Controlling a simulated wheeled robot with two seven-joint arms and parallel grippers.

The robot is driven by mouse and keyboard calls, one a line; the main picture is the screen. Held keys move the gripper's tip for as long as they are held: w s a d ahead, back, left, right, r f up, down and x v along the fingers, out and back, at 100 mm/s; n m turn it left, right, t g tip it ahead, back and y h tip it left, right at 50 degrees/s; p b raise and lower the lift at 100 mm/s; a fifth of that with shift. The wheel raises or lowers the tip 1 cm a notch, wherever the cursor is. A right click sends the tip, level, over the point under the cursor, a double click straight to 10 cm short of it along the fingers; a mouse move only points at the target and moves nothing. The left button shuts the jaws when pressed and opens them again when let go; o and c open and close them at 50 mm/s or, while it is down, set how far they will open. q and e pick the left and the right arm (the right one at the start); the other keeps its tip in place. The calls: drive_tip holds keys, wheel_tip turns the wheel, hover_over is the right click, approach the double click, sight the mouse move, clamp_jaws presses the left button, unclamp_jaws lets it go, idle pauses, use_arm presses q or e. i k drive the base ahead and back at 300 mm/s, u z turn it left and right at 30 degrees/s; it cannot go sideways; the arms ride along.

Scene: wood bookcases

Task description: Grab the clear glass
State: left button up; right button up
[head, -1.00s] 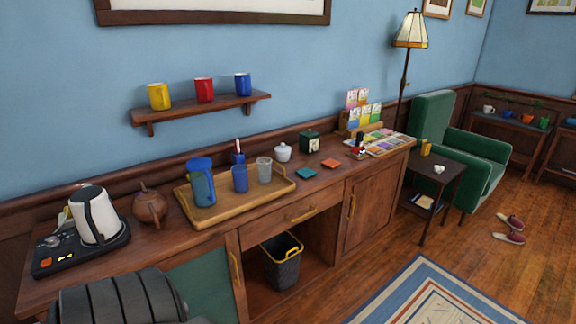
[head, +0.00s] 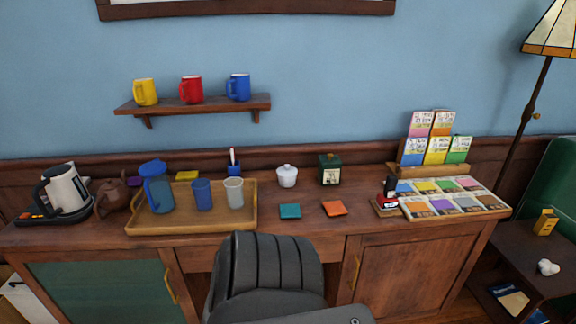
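The clear glass (head: 234,193) is a pale, see-through tumbler. It stands upright on the right part of a wooden tray (head: 190,226) on the sideboard. A blue tumbler (head: 203,195) stands just to its left, and a blue lidded pitcher (head: 158,190) stands further left on the same tray. A blue cup with a pen (head: 233,164) is behind the glass. Neither of my grippers shows in the head view.
A dark grey ribbed chair (head: 275,264) stands in front of the sideboard (head: 420,264), right of the glass. A kettle (head: 66,189) and brown teapot (head: 113,196) are left of the tray. Coasters (head: 290,212) and a white lidded pot (head: 287,176) are to the right.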

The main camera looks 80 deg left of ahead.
sight(233, 186)
drive_tip(key=i, duration=0.4)
drive_tip(key=u, duration=2.15)
